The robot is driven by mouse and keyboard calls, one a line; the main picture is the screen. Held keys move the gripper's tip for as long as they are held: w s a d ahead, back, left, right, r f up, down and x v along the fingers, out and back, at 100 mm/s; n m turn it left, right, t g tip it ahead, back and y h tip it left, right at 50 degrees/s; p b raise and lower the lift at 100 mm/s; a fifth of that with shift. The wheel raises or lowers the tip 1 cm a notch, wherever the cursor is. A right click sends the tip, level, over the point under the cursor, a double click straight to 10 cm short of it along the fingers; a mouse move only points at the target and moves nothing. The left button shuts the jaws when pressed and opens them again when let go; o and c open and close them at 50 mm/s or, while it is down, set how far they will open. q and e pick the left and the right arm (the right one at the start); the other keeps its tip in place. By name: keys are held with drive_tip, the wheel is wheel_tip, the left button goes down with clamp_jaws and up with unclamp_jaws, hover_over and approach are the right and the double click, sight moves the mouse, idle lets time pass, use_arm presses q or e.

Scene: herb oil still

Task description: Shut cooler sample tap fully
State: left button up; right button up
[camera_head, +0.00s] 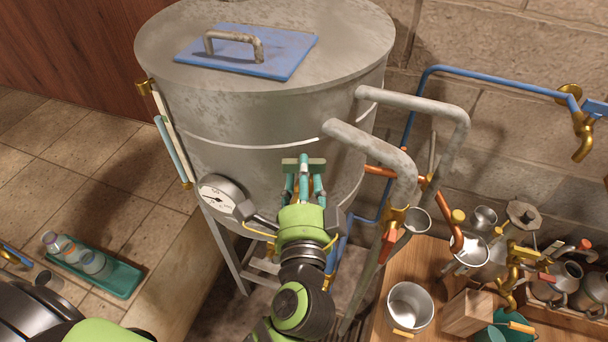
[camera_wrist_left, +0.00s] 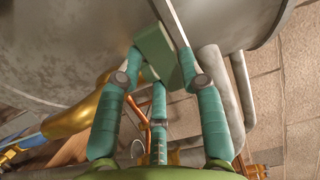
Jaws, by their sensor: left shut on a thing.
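My left gripper (camera_head: 303,168) is at the front wall of a large grey metal vessel (camera_head: 260,120). Its teal fingers are closed on a pale green handle (camera_head: 289,162), partly hidden by the fingers. In the left wrist view the green handle (camera_wrist_left: 155,48) lies between the fingertips, close to the metal wall. A brass fitting (camera_wrist_left: 85,112) shows left of the fingers there. I cannot tell how far the tap is turned. My right gripper is not in view.
A round gauge (camera_head: 219,195) sits left of the gripper. Thick grey pipes (camera_head: 370,150) curve out to its right. A wooden table (camera_head: 440,260) with metal cups and brass fittings stands at the right. A teal tray (camera_head: 105,272) with bottles is at the lower left.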

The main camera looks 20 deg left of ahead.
use_arm(q)
drive_tip(key=h, duration=0.1)
drive_tip(key=m+h+p, duration=0.2)
drive_tip(key=shift+a+r+t+h, duration=0.2)
drive_tip(key=shift+a+t+h, duration=0.1)
drive_tip(key=shift+t+h, duration=0.1)
drive_tip(key=shift+a+f+m+h+p, duration=0.15)
drive_tip(key=shift+m+h+p, duration=0.65)
drive_tip(key=shift+m+h, duration=0.55)
drive_tip(key=shift+h, duration=0.35)
drive_tip(key=o, duration=1.2)
drive_tip(key=shift+c, duration=0.2)
drive_tip(key=s, duration=0.7)
drive_tip(key=shift+s+a, duration=0.2)
drive_tip(key=shift+a, duration=0.05)
drive_tip(key=shift+f, duration=0.1)
